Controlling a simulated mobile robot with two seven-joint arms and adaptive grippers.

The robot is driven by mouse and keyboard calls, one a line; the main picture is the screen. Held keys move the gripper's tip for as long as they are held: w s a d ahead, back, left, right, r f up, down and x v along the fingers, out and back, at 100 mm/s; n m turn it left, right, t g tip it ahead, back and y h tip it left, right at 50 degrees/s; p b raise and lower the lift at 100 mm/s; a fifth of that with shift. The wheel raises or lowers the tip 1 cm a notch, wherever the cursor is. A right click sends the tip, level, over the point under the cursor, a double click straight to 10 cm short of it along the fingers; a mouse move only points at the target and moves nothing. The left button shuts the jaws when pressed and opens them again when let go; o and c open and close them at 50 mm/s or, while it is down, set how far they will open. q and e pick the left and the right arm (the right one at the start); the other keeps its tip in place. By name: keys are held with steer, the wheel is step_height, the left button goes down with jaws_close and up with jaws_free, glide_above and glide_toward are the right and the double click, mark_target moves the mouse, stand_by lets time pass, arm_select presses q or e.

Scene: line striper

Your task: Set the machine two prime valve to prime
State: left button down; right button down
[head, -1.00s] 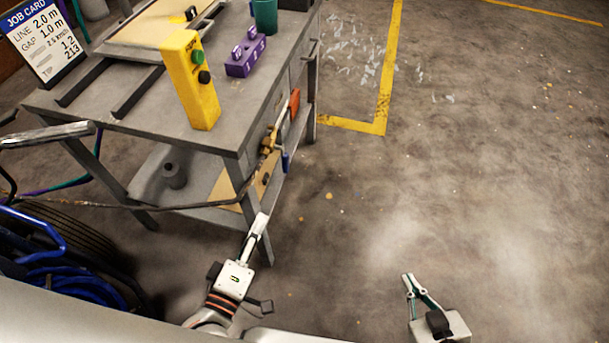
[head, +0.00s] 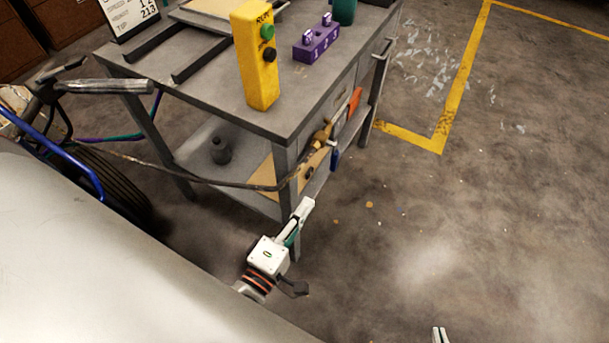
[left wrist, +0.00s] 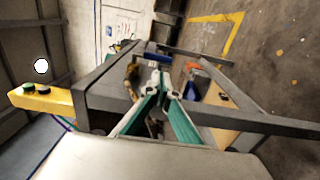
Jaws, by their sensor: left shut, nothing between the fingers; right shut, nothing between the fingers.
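I cannot make out a prime valve or a machine number in these views. Part of a wheeled machine with a blue frame (head: 68,160) and a grey handlebar (head: 105,87) is at the left, largely hidden by my own body. My left gripper (head: 305,206) is shut and empty, low in front of the bench's near corner leg. In the left wrist view its fingers (left wrist: 166,88) meet in front of the bench's side. My right gripper (head: 439,333) is shut and empty; only its tips show at the bottom edge.
A grey workbench (head: 215,98) holds a yellow button box (head: 256,60), a purple block (head: 316,42) and a green cup (head: 344,10). Open floor (head: 470,210) lies to the right.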

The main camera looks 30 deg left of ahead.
arm_select(q)
steer(key=b, duration=0.1)
glide_toward(332, 165)
steer(key=w, duration=0.5)
steer(key=shift+w+d, duration=0.15)
steer(key=shift+w, duration=0.8)
arm_select(e)
steer(key=shift+w+a+r, duration=0.2)
steer(key=shift+w+r, duration=0.05)
steer(key=shift+s+f, duration=0.1)
steer(key=shift+f, duration=0.1)
